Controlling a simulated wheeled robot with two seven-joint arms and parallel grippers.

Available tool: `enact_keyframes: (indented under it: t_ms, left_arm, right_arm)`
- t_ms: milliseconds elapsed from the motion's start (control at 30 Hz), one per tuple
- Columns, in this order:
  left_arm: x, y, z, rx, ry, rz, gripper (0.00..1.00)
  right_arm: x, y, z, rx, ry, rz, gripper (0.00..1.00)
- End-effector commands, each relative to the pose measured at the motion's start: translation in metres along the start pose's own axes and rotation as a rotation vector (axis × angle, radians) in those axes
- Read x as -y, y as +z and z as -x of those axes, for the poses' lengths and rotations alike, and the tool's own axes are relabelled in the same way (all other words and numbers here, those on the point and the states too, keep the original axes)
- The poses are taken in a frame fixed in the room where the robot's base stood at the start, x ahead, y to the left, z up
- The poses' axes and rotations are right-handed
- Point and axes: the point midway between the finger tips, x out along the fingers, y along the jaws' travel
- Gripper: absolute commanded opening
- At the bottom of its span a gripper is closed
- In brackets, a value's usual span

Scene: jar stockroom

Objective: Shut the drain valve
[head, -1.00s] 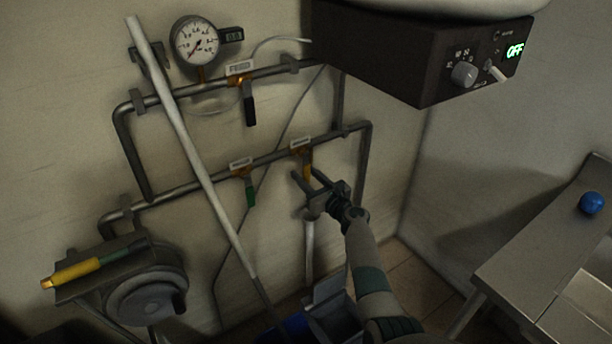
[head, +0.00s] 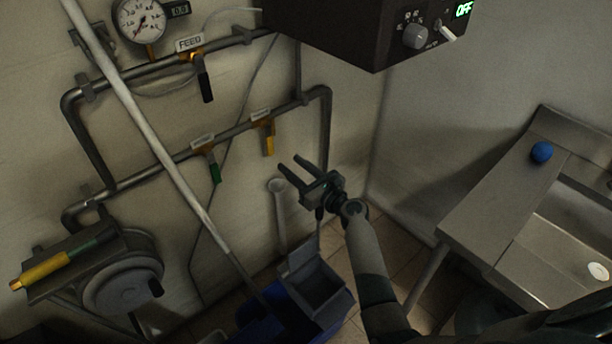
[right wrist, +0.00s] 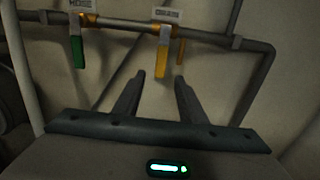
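The lower pipe (head: 238,133) carries two valves. One has a yellow handle (head: 269,146) hanging down across the pipe; the other has a green handle (head: 215,172), also hanging down. Their labels are too blurred to read surely in the head view. The right wrist view shows the yellow handle (right wrist: 162,62) and the green handle (right wrist: 77,52), whose label looks like HOSE. My right gripper (head: 289,163) is open and empty, below and right of the yellow handle, apart from it. In the right wrist view its fingertips (right wrist: 158,79) straddle the yellow handle's lower end in the picture. My left gripper is out of view.
The upper pipe has a black-handled FEED valve (head: 205,86) and a gauge (head: 140,20). A pale pole (head: 150,135) slants before the pipes. A dark control box (head: 350,35) reading OFF overhangs above. A sink bench (head: 480,205) with a blue ball (head: 541,152) stands right.

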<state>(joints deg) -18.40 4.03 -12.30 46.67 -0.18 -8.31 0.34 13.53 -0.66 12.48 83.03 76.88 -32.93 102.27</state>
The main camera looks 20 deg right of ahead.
Motion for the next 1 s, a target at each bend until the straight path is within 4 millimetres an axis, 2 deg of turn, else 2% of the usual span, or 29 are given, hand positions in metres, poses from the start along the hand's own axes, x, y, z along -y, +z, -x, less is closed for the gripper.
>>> enact_keyframes:
  t_ms: [100, 333, 667, 1000]
  left_arm:
    - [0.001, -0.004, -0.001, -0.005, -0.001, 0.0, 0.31]
    - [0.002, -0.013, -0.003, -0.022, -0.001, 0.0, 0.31]
    - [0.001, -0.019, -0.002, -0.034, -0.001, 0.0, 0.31]
    - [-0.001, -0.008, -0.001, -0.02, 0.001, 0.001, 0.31]
  right_arm:
    - [0.0, -0.001, 0.023, 0.0, -0.001, 0.002, 0.38]
    - [0.0, -0.001, 0.048, -0.001, 0.0, 0.0, 0.38]
    - [0.0, 0.0, 0.053, 0.0, 0.0, -0.001, 0.38]
    - [0.0, -0.002, 0.053, -0.003, 0.0, 0.003, 0.38]
